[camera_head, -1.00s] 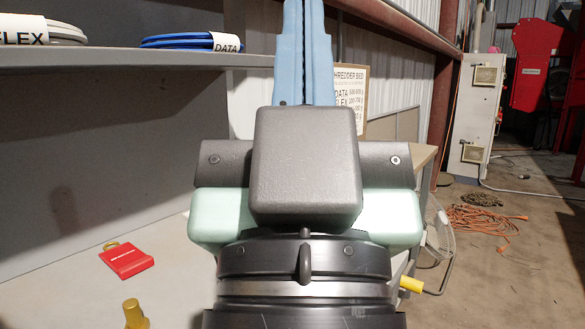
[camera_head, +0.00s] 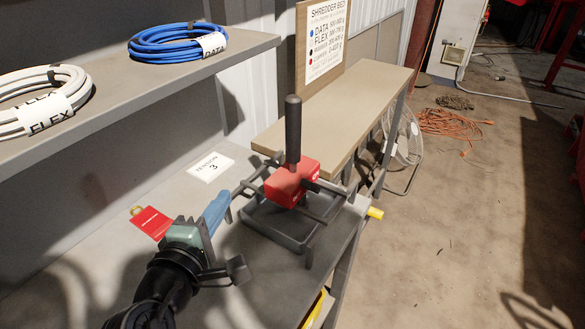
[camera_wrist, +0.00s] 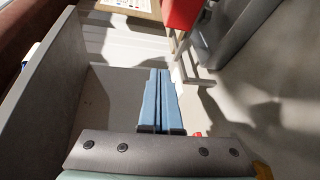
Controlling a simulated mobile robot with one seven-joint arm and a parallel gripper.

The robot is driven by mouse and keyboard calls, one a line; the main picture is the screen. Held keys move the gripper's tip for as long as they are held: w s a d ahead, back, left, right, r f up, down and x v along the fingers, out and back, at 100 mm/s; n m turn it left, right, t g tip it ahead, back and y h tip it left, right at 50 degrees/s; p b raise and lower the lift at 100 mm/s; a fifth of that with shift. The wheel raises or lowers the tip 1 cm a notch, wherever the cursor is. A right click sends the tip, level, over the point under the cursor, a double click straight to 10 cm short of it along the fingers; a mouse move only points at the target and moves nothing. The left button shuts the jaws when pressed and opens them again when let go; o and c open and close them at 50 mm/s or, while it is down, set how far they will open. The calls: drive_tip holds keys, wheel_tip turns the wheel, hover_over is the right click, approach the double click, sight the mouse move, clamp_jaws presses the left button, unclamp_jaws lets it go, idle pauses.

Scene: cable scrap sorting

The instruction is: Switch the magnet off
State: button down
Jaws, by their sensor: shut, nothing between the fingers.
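A red block (camera_head: 292,184), which looks like the magnet, sits at the right end of the grey bench over a dark tray (camera_head: 277,238). A black handle (camera_head: 293,130) stands upright from it, and dark bars stick out at its sides. My gripper (camera_head: 222,200) is shut and empty, with its blue fingers just left of the tray and apart from the red block. In the wrist view the shut blue fingers (camera_wrist: 160,72) point toward a grey bar (camera_wrist: 190,66), with part of the red block (camera_wrist: 182,14) above. The handle is not clear there.
A red tag (camera_head: 151,223) lies on the bench, partly beside my arm. A shelf (camera_head: 150,95) with blue (camera_head: 175,45) and white (camera_head: 42,108) cable coils overhangs at left. A tan bench (camera_head: 345,120) stands behind the block.

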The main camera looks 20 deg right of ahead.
sight(311, 186)
drive_tip(key=s+f+n+g+h+p, duration=0.1)
drive_tip(key=s+n+p, duration=0.2)
drive_tip(key=s+d+f+n+g+h+p, duration=0.1)
drive_tip(key=s+n+h+p, duration=0.1)
drive_tip(key=s+n+p, duration=0.1)
drive_tip(key=s+d+f+n+g+h+p, duration=0.1)
drive_tip(key=s+n+h+p, duration=0.1)
drive_tip(key=n+p, duration=0.3)
drive_tip(key=shift+s, duration=0.8)
drive_tip(key=shift+s+f+n+h, duration=0.1)
drive_tip(key=shift+s+n+h, duration=0.35)
drive_tip(key=shift+n, duration=0.15)
drive_tip(key=shift+d, duration=0.15)
drive_tip(key=x, duration=0.9)
drive_tip(key=shift+w+d+r+p, duration=0.3)
drive_tip(key=shift+w+d+r, duration=0.15)
drive_tip(key=shift+d, duration=0.15)
drive_tip(key=shift+w+d+r+p, duration=0.3)
drive_tip(key=shift+w+d+r, duration=0.2)
drive_tip(key=shift+d, duration=0.1)
drive_tip(key=shift+w+d+r, duration=0.25)
drive_tip(key=shift+w+d, duration=0.05)
drive_tip(key=shift+d, duration=0.05)
drive_tip(key=shift+r+p, duration=0.1)
drive_tip(key=shift+p, duration=0.25)
drive_tip(key=shift+r+g+y+p, duration=0.15)
drive_tip(key=shift+g+y+p, duration=0.2)
drive_tip(key=shift+p, duration=0.4)
